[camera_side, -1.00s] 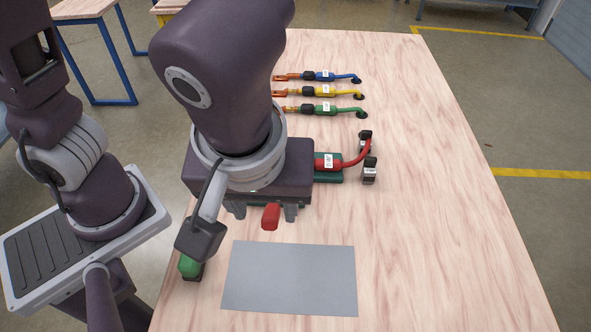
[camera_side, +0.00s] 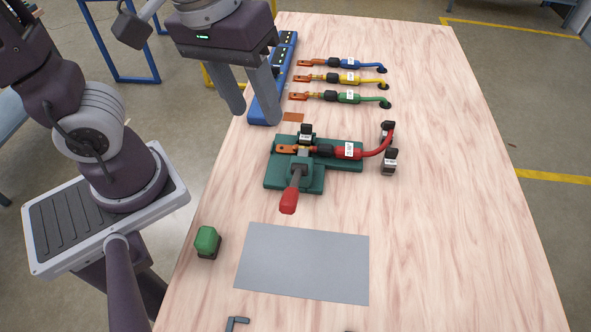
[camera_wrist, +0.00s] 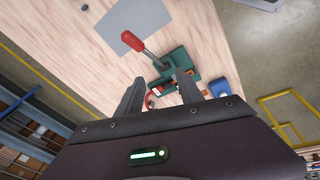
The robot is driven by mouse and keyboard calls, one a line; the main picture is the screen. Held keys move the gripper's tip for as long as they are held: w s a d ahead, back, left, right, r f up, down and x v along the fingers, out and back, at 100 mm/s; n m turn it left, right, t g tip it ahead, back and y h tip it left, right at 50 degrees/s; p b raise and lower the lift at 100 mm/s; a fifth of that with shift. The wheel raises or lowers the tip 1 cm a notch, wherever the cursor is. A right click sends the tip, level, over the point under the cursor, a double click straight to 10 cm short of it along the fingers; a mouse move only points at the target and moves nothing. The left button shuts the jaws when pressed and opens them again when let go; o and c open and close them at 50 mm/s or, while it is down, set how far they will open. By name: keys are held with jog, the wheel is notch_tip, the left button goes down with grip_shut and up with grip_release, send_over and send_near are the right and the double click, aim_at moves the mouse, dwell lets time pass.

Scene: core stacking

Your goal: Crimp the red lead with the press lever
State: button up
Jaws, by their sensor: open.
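The red lead (camera_side: 348,151) lies across the green press (camera_side: 275,174), its copper lug (camera_side: 290,149) on the left under the press head. The press lever (camera_side: 291,190) has a red handle that points toward the front of the table. In the wrist view the lever's red handle (camera_wrist: 132,41) shows beyond the fingers, with the green press base (camera_wrist: 185,62) partly hidden by them. My gripper (camera_side: 257,113) is open and empty, raised behind and left of the press, apart from the lever and lead. The lead's right end bends up to small black clips (camera_side: 389,160).
Blue, yellow and green leads (camera_side: 348,97) lie in a row behind the press. A blue strip (camera_side: 287,50) stands at the back left near my fingers. A grey mat (camera_side: 303,262) and a green button (camera_side: 207,241) are at the front. The table's right side is clear.

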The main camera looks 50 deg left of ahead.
aim_at(290, 196)
jog(key=d+f+n, duration=0.1)
jog(key=d+f, duration=0.1)
jog(key=d+f+n+g, duration=0.1)
jog(key=d, duration=0.2)
jog(key=d+f+n+g, duration=0.1)
jog(key=d+f+n, duration=0.1)
jog(key=shift+w+d+f+y, duration=0.1)
jog(key=shift+d+f+y, duration=0.2)
jog(key=shift+f+y, duration=0.1)
notch_tip(290, 196, down, 7)
jog(key=shift+d+f, duration=0.1)
grip_shut()
dwell(0.7)
